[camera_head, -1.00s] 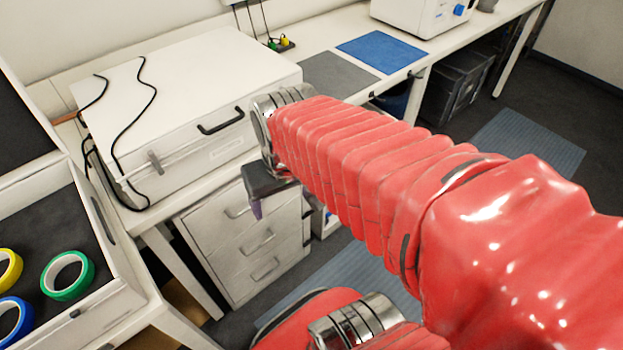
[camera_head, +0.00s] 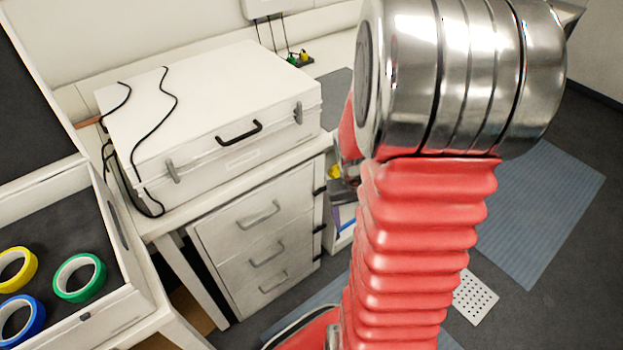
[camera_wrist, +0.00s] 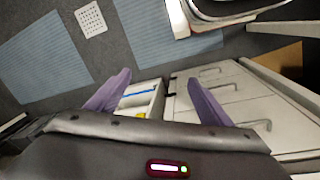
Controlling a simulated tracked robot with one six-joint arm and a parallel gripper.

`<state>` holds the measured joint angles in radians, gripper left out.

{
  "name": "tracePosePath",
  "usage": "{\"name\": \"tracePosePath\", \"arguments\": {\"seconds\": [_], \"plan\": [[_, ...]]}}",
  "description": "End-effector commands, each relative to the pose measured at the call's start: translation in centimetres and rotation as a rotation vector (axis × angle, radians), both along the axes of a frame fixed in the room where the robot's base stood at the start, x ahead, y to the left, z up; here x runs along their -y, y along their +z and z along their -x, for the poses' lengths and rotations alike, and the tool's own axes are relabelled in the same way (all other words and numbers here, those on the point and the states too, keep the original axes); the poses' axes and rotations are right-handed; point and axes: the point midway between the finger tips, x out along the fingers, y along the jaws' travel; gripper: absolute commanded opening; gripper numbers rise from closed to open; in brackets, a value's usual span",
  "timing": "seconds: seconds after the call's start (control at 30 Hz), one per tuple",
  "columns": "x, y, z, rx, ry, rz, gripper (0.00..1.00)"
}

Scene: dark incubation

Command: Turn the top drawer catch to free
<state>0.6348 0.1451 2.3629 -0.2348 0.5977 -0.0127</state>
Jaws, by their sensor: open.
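The white drawer cabinet (camera_head: 228,232) stands under the bench in the head view, with three drawers and grey bar handles. The top drawer (camera_head: 290,198) is shut. A small dark catch (camera_head: 319,190) sits at its right edge, and similar catches sit beside the lower drawers. Its exact turn is too small to tell.
A white case (camera_head: 215,95) with a black handle and cables rests on the bench. An open shelf (camera_wrist: 143,98) with blue and yellow items adjoins the cabinet. A tray (camera_head: 112,308) at left holds tape rolls. Blue mats (camera_head: 540,215) and a perforated white plate (camera_head: 474,296) lie on the floor.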

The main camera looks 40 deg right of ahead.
Motion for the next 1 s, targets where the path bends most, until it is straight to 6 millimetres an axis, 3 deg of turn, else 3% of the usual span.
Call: {"name": "tracePosePath", "arguments": {"seconds": [0.5,1.0], "plan": [[8.7,-11.2,1.5,0.027,0.022,0.023,0.73],[13.2,-22.7,2.6,0.182,0.105,0.024,0.73]]}}
